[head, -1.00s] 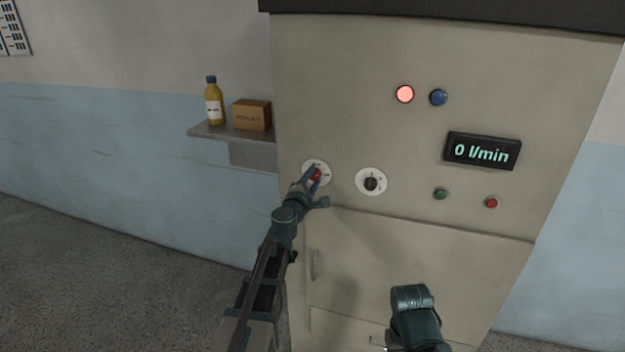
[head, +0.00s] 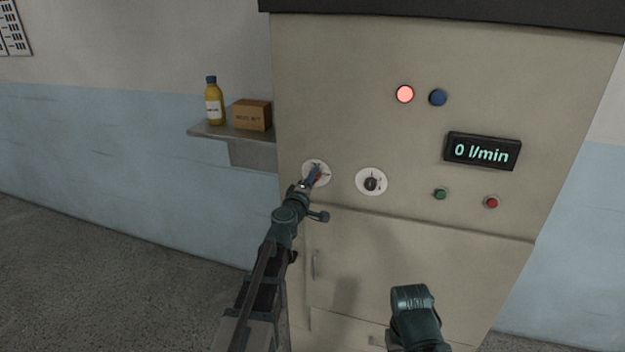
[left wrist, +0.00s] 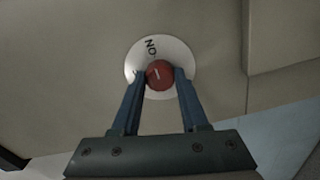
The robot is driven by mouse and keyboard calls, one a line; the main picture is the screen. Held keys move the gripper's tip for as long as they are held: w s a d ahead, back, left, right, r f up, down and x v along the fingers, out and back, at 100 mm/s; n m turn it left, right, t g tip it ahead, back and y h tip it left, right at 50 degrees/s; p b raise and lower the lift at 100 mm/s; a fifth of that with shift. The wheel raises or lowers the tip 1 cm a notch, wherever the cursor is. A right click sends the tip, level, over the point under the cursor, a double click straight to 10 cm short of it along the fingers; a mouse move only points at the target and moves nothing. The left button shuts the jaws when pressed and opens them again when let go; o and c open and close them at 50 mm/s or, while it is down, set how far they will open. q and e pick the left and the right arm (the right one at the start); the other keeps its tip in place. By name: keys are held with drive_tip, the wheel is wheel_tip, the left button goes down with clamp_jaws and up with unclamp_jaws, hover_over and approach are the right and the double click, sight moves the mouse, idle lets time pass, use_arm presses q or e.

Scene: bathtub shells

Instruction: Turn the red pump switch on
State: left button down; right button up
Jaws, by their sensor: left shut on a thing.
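The red switch (left wrist: 160,75) is a round knob with a short white mark, on a white round plate (left wrist: 176,49) with the word ON above the knob in the left wrist view. In the head view its plate (head: 309,168) is on the left of the cabinet front, and the knob (head: 318,175) is mostly hidden by my gripper. My left gripper (head: 316,174) is shut on the knob, one blue finger on each side of it in the left wrist view (left wrist: 160,78). My right gripper is not in view; only part of that arm shows.
A black knob (head: 371,184) on its own white plate is just to the right. A lit red lamp (head: 404,94), a blue lamp (head: 438,97) and a display (head: 482,152) reading 0 l/min are higher. A shelf (head: 205,131) with bottle and box is left.

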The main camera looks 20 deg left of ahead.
use_arm(q)
drive_tip(key=shift+s, duration=0.1)
idle(0.3)
drive_tip(key=shift+c, duration=2.1)
unclamp_jaws()
